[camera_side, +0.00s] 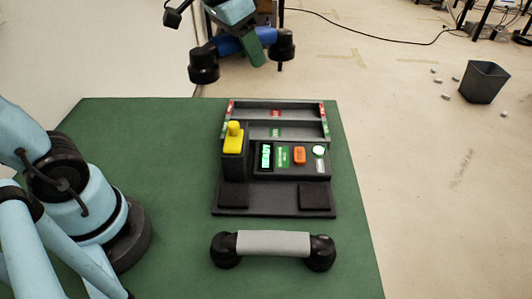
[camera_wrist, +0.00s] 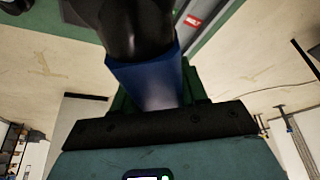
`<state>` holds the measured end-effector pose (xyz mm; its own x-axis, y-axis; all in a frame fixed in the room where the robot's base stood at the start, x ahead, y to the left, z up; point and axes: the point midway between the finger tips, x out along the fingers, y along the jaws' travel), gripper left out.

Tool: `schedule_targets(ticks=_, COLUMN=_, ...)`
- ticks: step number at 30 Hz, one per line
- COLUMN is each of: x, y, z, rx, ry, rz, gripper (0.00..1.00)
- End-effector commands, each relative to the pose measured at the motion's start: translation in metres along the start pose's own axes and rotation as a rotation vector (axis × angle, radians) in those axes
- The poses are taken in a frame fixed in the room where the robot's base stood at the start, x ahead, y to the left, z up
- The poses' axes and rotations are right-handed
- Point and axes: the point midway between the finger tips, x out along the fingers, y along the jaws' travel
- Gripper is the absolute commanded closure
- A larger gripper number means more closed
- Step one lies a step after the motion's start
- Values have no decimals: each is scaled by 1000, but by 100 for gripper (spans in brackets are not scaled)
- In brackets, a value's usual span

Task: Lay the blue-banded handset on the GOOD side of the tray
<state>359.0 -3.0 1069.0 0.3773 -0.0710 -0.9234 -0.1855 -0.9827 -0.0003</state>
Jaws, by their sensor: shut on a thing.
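The blue-banded handset (camera_side: 229,45) is held in the air at the top of the side view, beyond the far edge of the table, with black cups at both ends. My gripper (camera_side: 252,50) is shut on its blue band. In the wrist view the blue band (camera_wrist: 148,82) and one black end are close up, with my green fingers (camera_wrist: 192,85) partly hidden behind it. The tray (camera_side: 277,103) is at the back of the device, with a red-labelled far row and a green-labelled near row (camera_side: 297,132). Both rows look empty. The label words are too small to read surely.
A grey-banded handset (camera_side: 273,243) lies on the green table (camera_side: 150,150) in front of the device. The device has a yellow-topped post (camera_side: 233,138), a lit display (camera_side: 266,156), an orange button (camera_side: 299,155) and two dark pads.

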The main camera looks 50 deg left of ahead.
Motion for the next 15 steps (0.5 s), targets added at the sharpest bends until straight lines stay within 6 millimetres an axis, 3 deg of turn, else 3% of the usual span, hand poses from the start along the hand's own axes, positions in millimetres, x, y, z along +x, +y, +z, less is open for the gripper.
schedule_targets(ticks=6, x=14, y=-7, z=-38, rx=235, ry=1, rz=100, gripper=100)
schedule_targets(ticks=15, x=37, y=-16, z=-76, rx=525, ry=1, rz=222, gripper=100)
